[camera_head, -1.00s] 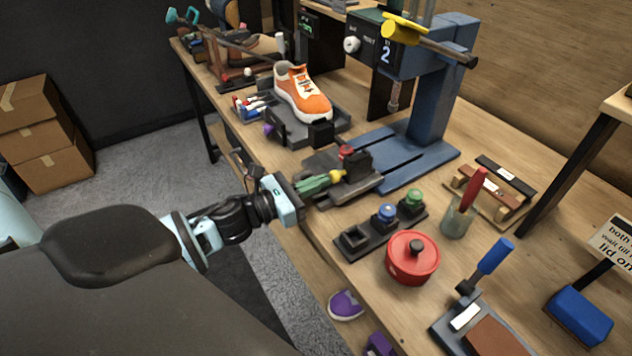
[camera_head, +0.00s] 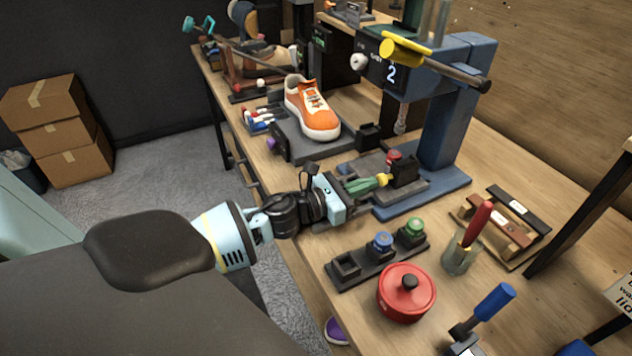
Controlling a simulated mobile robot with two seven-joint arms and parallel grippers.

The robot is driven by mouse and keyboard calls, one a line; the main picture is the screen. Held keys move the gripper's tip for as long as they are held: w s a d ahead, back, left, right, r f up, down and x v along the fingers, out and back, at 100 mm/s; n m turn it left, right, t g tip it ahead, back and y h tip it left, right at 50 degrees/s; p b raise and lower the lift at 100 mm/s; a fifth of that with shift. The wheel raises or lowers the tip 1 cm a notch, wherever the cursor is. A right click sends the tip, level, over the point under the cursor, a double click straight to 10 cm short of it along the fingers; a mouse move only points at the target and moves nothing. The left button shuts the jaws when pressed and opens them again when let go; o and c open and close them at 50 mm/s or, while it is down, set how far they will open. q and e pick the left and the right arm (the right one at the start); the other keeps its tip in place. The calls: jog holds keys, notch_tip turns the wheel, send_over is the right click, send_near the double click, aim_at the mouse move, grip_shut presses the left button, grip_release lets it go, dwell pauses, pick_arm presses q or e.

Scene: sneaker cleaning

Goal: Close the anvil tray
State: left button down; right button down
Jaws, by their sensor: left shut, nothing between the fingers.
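The anvil tray (camera_head: 425,188) is a dark grey slide with a black upright block (camera_head: 404,170) on it. It lies over the blue base of the press (camera_head: 446,125), under the press head, at mid-right. My left gripper (camera_head: 364,186) is shut and reaches in from the left to the tray's front end. A green piece with a yellow tip lies between the gripper body and the black block; I cannot tell whether it belongs to the tray. The gripper partly hides the tray's front. Whether the tray is fully in is hard to tell. My right gripper is out of view.
An orange sneaker (camera_head: 313,110) sits on a dark stand behind the tray. A dark holder (camera_head: 347,265) with blue and green knobs and a red lidded pot (camera_head: 407,293) stand in front. A glass cup (camera_head: 461,254) is at the right.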

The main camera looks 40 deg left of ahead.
pick_arm(q)
jog(key=shift+w+r, duration=0.15)
jog(key=shift+r, duration=0.2)
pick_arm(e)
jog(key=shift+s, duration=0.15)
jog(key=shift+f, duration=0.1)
pick_arm(q)
jog(key=shift+s+a+f, duration=0.1)
jog(key=shift+s+f, duration=0.1)
jog(key=shift+s, duration=0.1)
jog(key=v, duration=0.2)
jog(key=b+v, duration=0.1)
jog(key=v, duration=0.3)
jog(key=shift+f, duration=0.25)
jog(key=shift+s+a, duration=0.25)
jog(key=shift+s, duration=0.45)
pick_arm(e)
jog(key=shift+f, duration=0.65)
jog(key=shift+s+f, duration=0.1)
